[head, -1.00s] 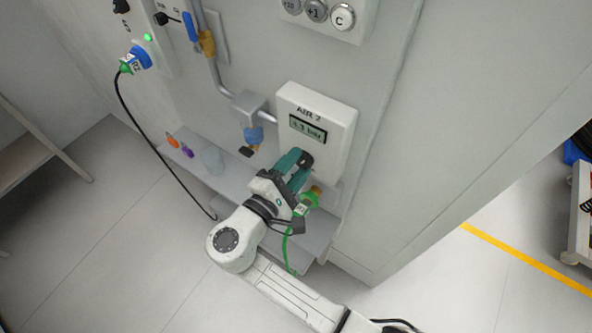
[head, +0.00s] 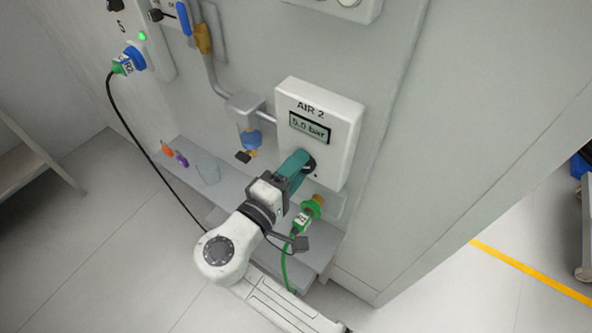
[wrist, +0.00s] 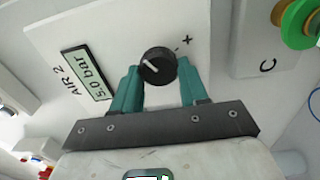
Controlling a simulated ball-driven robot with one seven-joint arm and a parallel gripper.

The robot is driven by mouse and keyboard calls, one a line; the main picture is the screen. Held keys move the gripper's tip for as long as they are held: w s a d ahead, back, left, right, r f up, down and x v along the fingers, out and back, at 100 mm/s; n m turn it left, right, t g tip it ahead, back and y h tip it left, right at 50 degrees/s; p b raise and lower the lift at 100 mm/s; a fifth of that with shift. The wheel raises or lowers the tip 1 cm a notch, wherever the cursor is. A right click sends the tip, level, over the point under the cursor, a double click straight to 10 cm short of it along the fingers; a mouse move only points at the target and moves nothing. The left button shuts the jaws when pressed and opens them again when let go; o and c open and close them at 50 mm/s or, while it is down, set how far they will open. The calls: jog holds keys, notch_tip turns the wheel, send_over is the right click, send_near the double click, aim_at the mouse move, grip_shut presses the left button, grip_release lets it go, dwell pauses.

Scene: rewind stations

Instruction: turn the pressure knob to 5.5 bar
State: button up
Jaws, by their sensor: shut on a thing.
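The pressure knob (wrist: 158,66) is a black round knob with a white pointer line on the white AIR 2 panel (head: 340,108). A plus and a minus mark show beside it in the wrist view. The panel's display (head: 309,127) reads 5.0 bar, and it reads the same in the wrist view (wrist: 87,73). My gripper (head: 306,162) has teal fingers, one on each side of the knob, and is shut on it. In the head view the fingers hide most of the knob.
A blue-collared fitting (head: 250,139) on a grey pipe is left of the panel. A green connector (head: 305,215) with a green hose hangs below it. A grey ledge (head: 235,200) with small coloured items runs under the panel. A black cable hangs at left.

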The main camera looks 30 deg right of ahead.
jog(key=shift+f, duration=0.1)
jog(key=o, duration=1.1)
jog(key=shift+c, duration=0.2)
jog(key=b+v, duration=0.1)
jog(key=v, duration=1)
